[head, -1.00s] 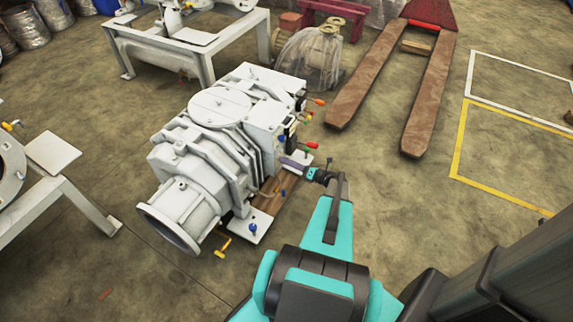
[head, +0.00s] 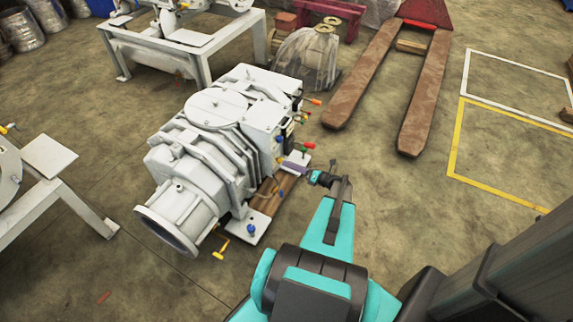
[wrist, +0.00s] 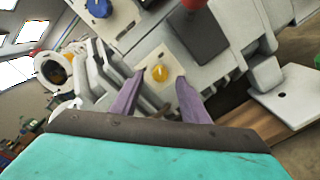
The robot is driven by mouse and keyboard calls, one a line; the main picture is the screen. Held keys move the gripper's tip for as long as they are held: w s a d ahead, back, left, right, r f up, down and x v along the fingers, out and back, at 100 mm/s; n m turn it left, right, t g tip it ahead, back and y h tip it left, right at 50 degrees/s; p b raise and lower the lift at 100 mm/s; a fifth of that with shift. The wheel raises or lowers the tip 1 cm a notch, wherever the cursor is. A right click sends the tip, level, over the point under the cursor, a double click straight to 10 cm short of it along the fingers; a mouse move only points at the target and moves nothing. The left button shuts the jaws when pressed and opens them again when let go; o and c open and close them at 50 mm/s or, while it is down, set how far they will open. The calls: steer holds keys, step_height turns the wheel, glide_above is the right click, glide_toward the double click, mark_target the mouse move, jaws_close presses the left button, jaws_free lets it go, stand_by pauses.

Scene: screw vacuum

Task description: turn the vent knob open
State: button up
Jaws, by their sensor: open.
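I see no contact, and the remaining distance is hard to judge. In the head view my gripper (head: 290,168) is at the pump's right side, low by its control side. The yellow knob cannot be made out clearly there.
Near the fingers are a blue knob (wrist: 99,7) and a dark block with a red part. A red-tipped handle (head: 308,145) and an orange-tipped handle (head: 315,101) stick out from the pump. A pallet jack (head: 425,100) stands behind; open floor lies to the right.

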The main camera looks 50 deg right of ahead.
steer(key=v, duration=1.1)
steer(key=shift+s+a+f, duration=0.1)
steer(key=shift+a, duration=0.05)
stand_by(0.3)
